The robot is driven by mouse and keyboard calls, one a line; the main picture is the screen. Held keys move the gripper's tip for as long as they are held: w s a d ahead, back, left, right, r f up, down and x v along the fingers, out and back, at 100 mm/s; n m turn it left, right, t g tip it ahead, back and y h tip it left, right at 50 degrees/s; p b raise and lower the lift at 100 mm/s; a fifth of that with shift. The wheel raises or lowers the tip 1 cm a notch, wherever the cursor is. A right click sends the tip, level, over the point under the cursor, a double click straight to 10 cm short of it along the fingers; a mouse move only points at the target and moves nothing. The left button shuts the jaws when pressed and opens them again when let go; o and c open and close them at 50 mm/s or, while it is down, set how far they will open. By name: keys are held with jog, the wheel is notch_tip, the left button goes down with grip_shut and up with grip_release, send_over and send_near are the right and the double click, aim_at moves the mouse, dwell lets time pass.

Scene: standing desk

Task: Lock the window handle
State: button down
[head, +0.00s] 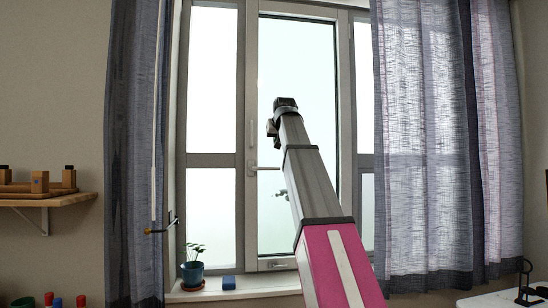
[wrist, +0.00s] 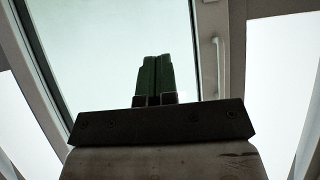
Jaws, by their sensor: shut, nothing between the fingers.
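The window handle (head: 264,168) is a pale lever in the head view, on the left frame of the middle sash (head: 251,60). It lies about level, pointing right from its base, and its right end comes close to my arm's outline. My arm reaches up in front of the glass, its upper end above the handle in the picture. My gripper (wrist: 154,62) shows in the wrist view as two dark green fingers pressed together, with nothing between them. In the head view I cannot make out the fingers. A pale vertical bar (wrist: 217,65) stands on the frame in the wrist view, apart from the fingers.
Curtains hang at the left (head: 133,150) and right (head: 425,140). A wooden shelf (head: 50,200) is on the left wall. A white surface (head: 490,301) lies at lower right.

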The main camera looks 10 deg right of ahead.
send_over(266, 169)
jog(key=s+d, duration=0.2)
jog(key=d, duration=0.1)
notch_tip(266, 169, down, 5)
jog(key=shift+w+f, duration=0.25)
jog(key=shift+f, duration=0.85)
jog(key=shift+w+f, duration=0.25)
jog(key=shift+f, duration=0.85)
